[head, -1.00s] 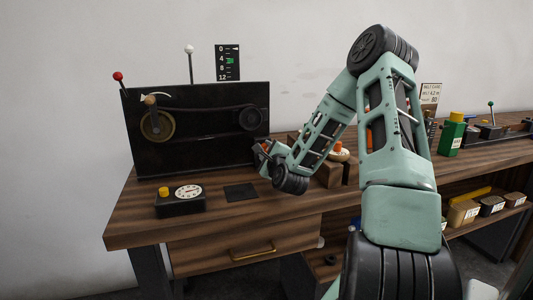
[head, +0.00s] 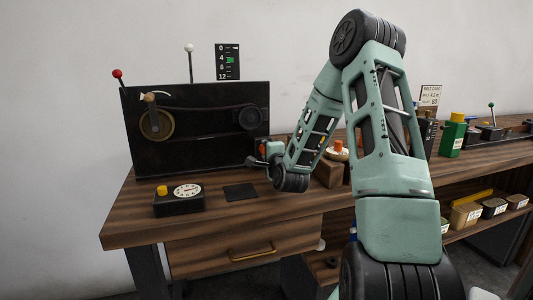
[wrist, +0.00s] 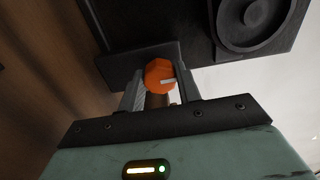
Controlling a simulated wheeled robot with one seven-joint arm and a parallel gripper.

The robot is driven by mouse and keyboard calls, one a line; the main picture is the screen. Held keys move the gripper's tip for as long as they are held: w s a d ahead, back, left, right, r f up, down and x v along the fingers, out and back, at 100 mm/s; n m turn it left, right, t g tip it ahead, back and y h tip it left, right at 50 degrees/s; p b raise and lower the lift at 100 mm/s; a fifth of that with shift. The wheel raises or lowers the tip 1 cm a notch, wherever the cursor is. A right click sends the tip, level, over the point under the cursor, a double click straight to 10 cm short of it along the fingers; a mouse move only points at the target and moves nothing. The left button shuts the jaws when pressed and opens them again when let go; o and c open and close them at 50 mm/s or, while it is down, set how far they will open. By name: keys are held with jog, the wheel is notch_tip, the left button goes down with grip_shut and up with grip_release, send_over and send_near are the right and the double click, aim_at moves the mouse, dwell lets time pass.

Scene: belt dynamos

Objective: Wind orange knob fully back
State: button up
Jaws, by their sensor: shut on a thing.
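In the wrist view, the orange knob (wrist: 160,74) is faceted with a pale mark on its face. It sits between the two fingers of my gripper (wrist: 160,88), which is shut on it. A dark plate lies behind the knob, beside the black panel. The panel carries a brass-coloured wheel (head: 157,125), a dark pulley (head: 249,118) and a belt.
A scale (head: 228,62) with a green pointer near 4 stands behind the panel. A black dial box (head: 180,200) with a yellow button and a dark pad (head: 240,191) lie in front.

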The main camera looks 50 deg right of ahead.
dwell(0.3)
jog(key=o, duration=1)
jog(key=shift+c, duration=0.2)
jog(key=shift+s, duration=0.1)
